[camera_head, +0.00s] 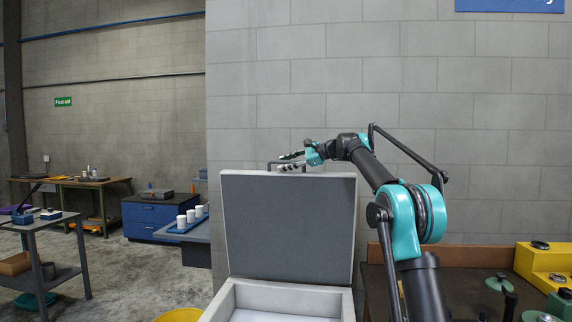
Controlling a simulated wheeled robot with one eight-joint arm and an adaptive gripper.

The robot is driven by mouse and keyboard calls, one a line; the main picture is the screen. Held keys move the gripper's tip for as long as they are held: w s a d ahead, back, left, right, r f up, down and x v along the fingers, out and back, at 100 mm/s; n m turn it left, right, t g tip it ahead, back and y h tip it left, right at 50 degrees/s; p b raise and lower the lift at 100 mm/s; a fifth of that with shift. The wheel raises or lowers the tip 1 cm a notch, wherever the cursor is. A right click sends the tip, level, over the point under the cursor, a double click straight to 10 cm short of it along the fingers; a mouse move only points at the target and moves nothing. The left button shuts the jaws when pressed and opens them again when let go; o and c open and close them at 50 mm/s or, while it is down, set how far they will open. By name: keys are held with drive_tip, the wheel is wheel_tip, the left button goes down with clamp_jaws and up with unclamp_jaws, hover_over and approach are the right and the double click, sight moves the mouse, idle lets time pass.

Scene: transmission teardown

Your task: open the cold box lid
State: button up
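The cold box (228,300) is a pale box at the bottom centre. Its lid (288,228), with a grey inner face and pale rim, stands raised about upright at the back of the box. A dark handle (273,165) shows at the lid's top edge. My gripper (284,161) is at that top edge, beside or around the handle. The fingers are small here, and I cannot tell whether they are shut or touching the handle. The box's inside shows only in part, as a pale floor at the bottom edge.
A workbench (460,262) on the right carries a yellow block (540,268) and green-topped parts. A grey cart (45,228) is at far left. A block wall (480,120) stands behind the lid.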

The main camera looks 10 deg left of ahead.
clamp_jaws()
drive_tip(key=shift+s, duration=0.1)
drive_tip(key=s+f+n, duration=0.1)
drive_tip(key=s, duration=0.8)
drive_tip(key=shift+a+f+t, duration=0.15)
drive_tip(key=shift+f+t, duration=0.15)
drive_tip(key=shift+f, duration=0.05)
drive_tip(key=shift+o, duration=0.3)
unclamp_jaws()
